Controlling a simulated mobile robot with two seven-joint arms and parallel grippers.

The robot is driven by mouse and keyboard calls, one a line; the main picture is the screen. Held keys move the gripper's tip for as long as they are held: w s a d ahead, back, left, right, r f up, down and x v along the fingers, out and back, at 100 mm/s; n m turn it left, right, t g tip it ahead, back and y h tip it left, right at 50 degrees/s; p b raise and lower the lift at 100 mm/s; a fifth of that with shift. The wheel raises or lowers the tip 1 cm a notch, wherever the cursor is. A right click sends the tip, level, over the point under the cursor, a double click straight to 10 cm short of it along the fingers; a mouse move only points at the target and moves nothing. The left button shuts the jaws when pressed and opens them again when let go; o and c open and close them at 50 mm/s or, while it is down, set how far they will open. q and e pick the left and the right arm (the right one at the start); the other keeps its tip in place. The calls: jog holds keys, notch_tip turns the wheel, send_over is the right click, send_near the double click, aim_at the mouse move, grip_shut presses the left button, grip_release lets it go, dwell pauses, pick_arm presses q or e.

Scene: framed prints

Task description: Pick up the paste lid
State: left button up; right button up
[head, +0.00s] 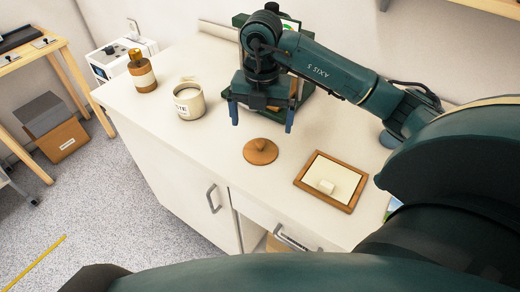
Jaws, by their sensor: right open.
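The paste lid (260,151) is a round orange-brown disc with a small raised knob. It lies on the white counter (150,115), near the front edge. A cream paste pot (188,104) with dark lettering stands upright to its left, open at the top. My right gripper (261,122) is above and behind the lid in the picture, fingers pointing down. Its two blue fingers are wide apart, with nothing visible between them. It does not appear to touch the lid. My left gripper is not in view.
A brown bottle (143,72) stands left of the pot. A green object (309,88) stands behind my right gripper. The counter between pot and lid is clear.

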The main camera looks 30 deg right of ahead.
aim_at(261, 142)
jog(key=shift+s+a+f+p, duration=0.15)
jog(key=shift+f+p, duration=0.05)
jog(key=shift+f, duration=1.6)
jog(key=shift+s+a+f+p, duration=0.1)
jog(key=shift+f+p, duration=0.05)
jog(key=shift+f, duration=1.6)
jog(key=shift+c, duration=0.4)
jog(key=c, duration=0.9)
